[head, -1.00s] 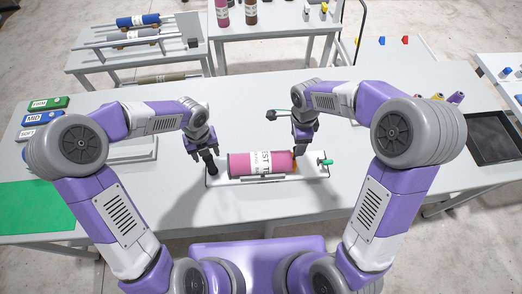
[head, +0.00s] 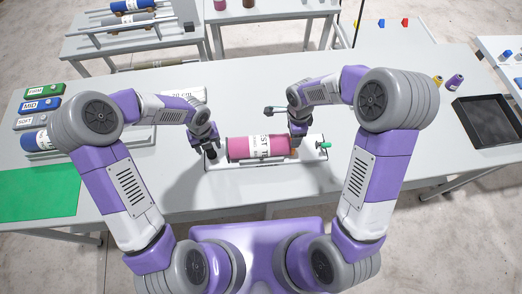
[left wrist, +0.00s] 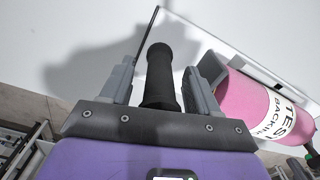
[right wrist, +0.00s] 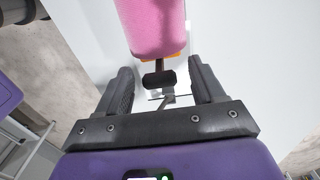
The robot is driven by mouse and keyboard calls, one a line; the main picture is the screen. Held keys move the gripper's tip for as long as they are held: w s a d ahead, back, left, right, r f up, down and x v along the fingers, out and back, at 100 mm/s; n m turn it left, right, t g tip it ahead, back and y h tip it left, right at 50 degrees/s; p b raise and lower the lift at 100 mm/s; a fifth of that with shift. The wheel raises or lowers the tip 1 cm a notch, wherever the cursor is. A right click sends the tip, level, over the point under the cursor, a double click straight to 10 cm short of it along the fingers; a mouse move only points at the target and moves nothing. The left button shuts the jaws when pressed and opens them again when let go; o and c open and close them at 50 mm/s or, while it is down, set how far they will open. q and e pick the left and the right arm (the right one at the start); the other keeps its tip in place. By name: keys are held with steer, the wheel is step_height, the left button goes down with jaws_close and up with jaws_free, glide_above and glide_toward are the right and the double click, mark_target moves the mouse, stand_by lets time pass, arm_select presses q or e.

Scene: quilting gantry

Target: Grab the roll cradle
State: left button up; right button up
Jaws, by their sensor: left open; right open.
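The roll cradle (head: 225,166) is a pale tray on the table, carrying a pink roll (head: 241,149) with a white "TEST" label. It has a dark handle at each end. My left gripper (head: 208,147) is open at the left end; in the left wrist view the upright black handle (left wrist: 160,72) stands between its spread fingers, with room on both sides. My right gripper (head: 297,138) is open at the right end; in the right wrist view a dark handle (right wrist: 158,79) shows between its fingers. The right handle is mostly hidden in the head view.
A green-tipped piece (head: 325,145) sits at the cradle's right end. A green mat (head: 40,190) and labelled FIRM, MID and SOFT blocks lie at left. A black tray (head: 487,122) lies at right. The table in front of the cradle is clear.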

arm_select(q)
steer(key=shift+f, duration=0.35)
arm_select(e)
steer(key=shift+f, duration=0.4)
arm_select(q)
steer(key=shift+c, duration=0.2)
arm_select(e)
steer(key=shift+c, duration=0.3)
arm_select(q)
steer(key=c, duration=1)
arm_select(e)
steer(key=c, duration=1)
arm_select(q)
jaws_close()
arm_select(e)
jaws_close()
